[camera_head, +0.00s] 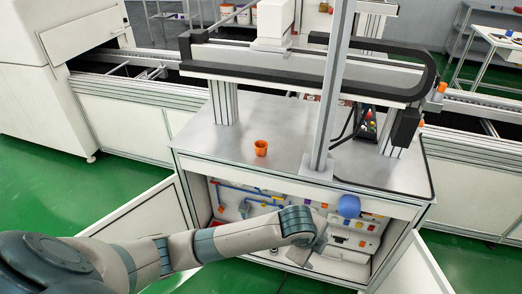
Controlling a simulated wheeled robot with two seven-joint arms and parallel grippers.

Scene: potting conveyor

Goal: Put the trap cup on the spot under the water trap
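A small orange cup (261,148) stands upright on the grey machine top, left of the upright post. It is the only cup I can make out clearly. Below it, the open cabinet (225,181) holds several small coloured fittings and tubes; I cannot tell which is the water trap, and the spot under it is not distinguishable. My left arm comes in from the left, with its wrist in front of the cabinet opening. My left gripper (310,250) is small and partly hidden by the wrist, so its opening is unclear. My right gripper is not in view.
A round blue part (348,206) sits at the cabinet's upper edge, right of my wrist. White doors (140,222) stand open on both sides of the cabinet. A metal post (322,120) and a gantry rise above the machine top. Green floor is free at the left.

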